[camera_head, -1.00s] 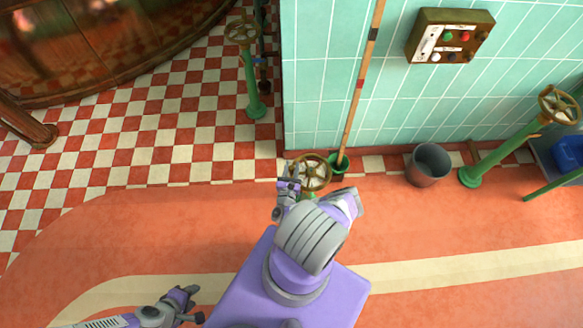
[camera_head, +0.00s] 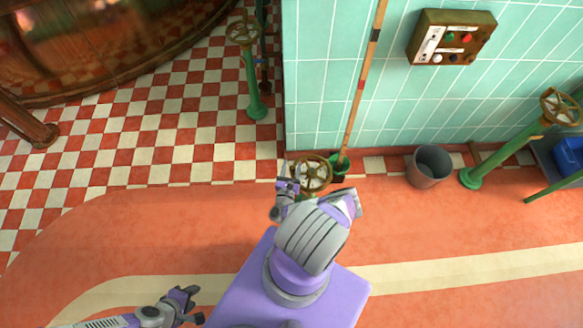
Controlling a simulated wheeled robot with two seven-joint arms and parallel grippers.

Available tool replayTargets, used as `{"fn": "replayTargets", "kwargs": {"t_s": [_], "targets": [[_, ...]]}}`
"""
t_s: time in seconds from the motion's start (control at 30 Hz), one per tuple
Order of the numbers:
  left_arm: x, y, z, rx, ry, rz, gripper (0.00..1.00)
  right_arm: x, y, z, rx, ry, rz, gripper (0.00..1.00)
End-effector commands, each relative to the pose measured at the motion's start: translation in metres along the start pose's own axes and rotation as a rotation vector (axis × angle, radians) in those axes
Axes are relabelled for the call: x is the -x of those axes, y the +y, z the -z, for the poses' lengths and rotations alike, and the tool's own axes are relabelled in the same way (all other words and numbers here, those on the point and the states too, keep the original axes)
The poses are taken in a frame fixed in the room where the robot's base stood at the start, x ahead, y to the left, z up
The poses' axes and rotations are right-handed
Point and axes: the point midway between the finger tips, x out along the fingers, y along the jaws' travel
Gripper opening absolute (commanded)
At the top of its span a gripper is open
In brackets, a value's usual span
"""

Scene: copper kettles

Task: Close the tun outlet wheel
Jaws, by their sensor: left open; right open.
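Three brass handwheels on green stands show; I cannot tell from labels which is the tun outlet wheel. The nearest handwheel (camera_head: 313,174) is by the wall corner, just ahead of my body. My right gripper (camera_head: 287,181) is open at the left edge of this wheel; I cannot tell whether it touches the rim. My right forearm hides most of the wheel's stand. A second handwheel (camera_head: 241,32) stands at the back left near the copper vessel. A third handwheel (camera_head: 560,106) is at the far right. My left gripper (camera_head: 189,301) is open and empty, low over the floor at lower left.
A copper vessel (camera_head: 100,40) fills the upper left. A long wooden pole (camera_head: 361,95) leans on the tiled wall (camera_head: 330,70). A grey bucket (camera_head: 428,166) stands by the wall under a control box (camera_head: 451,37). The red floor (camera_head: 130,235) at left is clear.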

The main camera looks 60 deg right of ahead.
Motion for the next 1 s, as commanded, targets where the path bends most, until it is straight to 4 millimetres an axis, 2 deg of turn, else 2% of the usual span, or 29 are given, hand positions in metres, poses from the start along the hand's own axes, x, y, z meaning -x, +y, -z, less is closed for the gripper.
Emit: {"fn": "replayTargets", "kwargs": {"t_s": [0.17,0.5,0.63,0.87,0.9,1.0], "targets": [[0.001,0.0,0.0,0.0,0.0,0.0,0.43,0.013,0.001,0.0,0.0,0.002,-0.001,0.51],[-0.002,-0.001,0.0,0.0,0.0,0.0,0.43,0.066,0.003,0.001,-0.003,0.002,-0.006,0.51],[-0.003,-0.001,0.0,0.0,0.0,0.0,0.43,0.075,0.001,0.0,-0.001,0.001,-0.003,0.51],[-0.003,-0.001,0.0,0.0,0.0,0.0,0.43,0.076,0.001,0.0,-0.001,0.0,-0.002,0.51],[-0.003,-0.001,0.0,0.0,0.0,0.0,0.43,0.076,0.001,0.0,-0.001,0.0,-0.002,0.49],[-0.003,-0.001,0.0,0.0,0.0,0.0,0.43,0.075,0.009,-0.003,-0.014,-0.003,-0.036,0.34]]}}
